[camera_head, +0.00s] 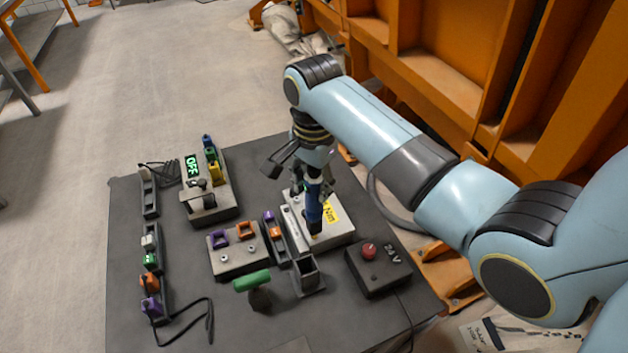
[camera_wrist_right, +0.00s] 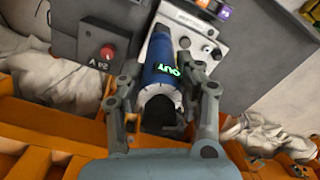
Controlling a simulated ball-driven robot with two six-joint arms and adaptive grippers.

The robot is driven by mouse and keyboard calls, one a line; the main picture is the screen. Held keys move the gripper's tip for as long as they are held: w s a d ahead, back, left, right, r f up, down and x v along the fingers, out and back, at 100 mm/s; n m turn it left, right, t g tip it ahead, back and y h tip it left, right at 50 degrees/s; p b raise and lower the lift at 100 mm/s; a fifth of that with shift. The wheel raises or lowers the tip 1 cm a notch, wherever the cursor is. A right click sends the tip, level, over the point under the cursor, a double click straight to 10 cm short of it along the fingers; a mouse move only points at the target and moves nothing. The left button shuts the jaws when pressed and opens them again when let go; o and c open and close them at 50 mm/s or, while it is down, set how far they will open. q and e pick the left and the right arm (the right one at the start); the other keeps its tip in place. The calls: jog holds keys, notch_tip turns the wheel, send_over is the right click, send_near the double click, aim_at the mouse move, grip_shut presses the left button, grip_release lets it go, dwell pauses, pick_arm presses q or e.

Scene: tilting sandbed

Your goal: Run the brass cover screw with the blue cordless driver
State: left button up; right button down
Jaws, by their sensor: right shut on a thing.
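My right gripper (camera_head: 313,182) is shut on the blue cordless driver (camera_head: 314,208), which points down over the pale box with a yellow label (camera_head: 332,211). In the right wrist view the driver (camera_wrist_right: 160,52) lies between the two fingers of the gripper (camera_wrist_right: 163,98), and green lit letters show on its body. The pale box (camera_wrist_right: 207,32) is beyond it, with small round fittings on its top. I cannot make out the brass cover screw; the driver's tip hides that part of the box. I cannot tell whether the tip touches anything. My left gripper is not in view.
A dark box with a red button (camera_head: 368,251) stands right of the pale box. An empty dark holder (camera_head: 309,274), a green-handled piece (camera_head: 252,281) and a grey block with purple and orange clips (camera_head: 237,252) stand nearby. Orange framework lies behind.

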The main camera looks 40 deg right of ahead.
jog(key=shift+s+f, duration=0.1)
jog(key=shift+r, duration=0.8)
jog(key=shift+w+r, duration=0.2)
jog(key=shift+r, duration=2.15)
